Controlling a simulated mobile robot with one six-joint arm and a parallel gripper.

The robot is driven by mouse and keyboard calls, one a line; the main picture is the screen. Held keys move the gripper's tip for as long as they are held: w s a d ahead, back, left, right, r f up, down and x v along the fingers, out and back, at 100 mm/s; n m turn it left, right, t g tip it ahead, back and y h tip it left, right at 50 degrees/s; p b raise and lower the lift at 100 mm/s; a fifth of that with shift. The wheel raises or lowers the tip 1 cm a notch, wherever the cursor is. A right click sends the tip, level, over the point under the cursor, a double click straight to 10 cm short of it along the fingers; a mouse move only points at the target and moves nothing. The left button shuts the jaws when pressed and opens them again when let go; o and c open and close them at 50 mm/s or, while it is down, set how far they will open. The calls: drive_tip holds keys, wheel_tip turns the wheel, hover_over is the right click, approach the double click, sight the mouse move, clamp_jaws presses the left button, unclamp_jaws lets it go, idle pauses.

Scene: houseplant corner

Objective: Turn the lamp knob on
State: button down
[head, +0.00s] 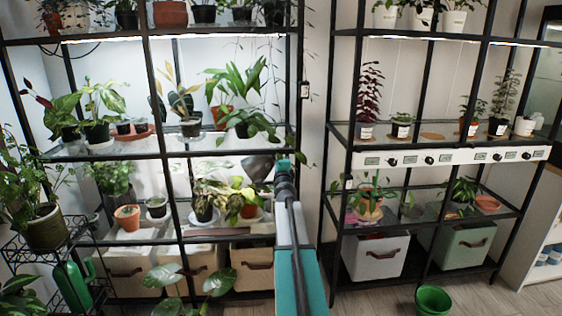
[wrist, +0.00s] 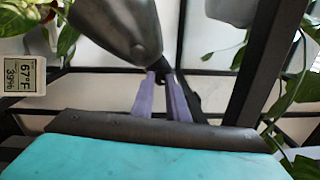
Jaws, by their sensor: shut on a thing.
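The grey lamp (wrist: 122,25) fills the upper middle of the wrist view, its rounded end pointing down toward my fingers. In the head view the lamp's grey shade (head: 257,167) shows just left of my arm's end, by the left rack. My gripper (wrist: 161,76) has its two purple fingers close together just below the lamp's end. It is shut on a small dark part there, apparently the lamp knob (wrist: 165,74), mostly hidden between the fingertips. The knob's setting cannot be told. In the head view my fingers are hidden behind my arm.
A small display reading 67°F and 39% (wrist: 25,75) is at left in the wrist view. Leaves and a black rack post (wrist: 263,65) are close at right. The right rack carries a white panel with several black knobs (head: 440,158). A green pot (head: 433,300) stands on the floor.

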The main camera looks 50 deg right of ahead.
drive_tip(key=shift+w+a+m, duration=0.15)
drive_tip(key=shift+a+m, duration=0.1)
drive_tip(key=shift+m, duration=0.25)
drive_tip(key=c, duration=1.7)
unclamp_jaws()
drive_tip(key=shift+r, duration=0.1)
drive_tip(key=shift+c, duration=0.2)
drive_tip(key=shift+d, duration=0.1)
drive_tip(key=shift+s, duration=0.25)
drive_tip(key=v, duration=1.3)
drive_tip(key=shift+s+a, duration=0.2)
drive_tip(key=shift+a, duration=0.05)
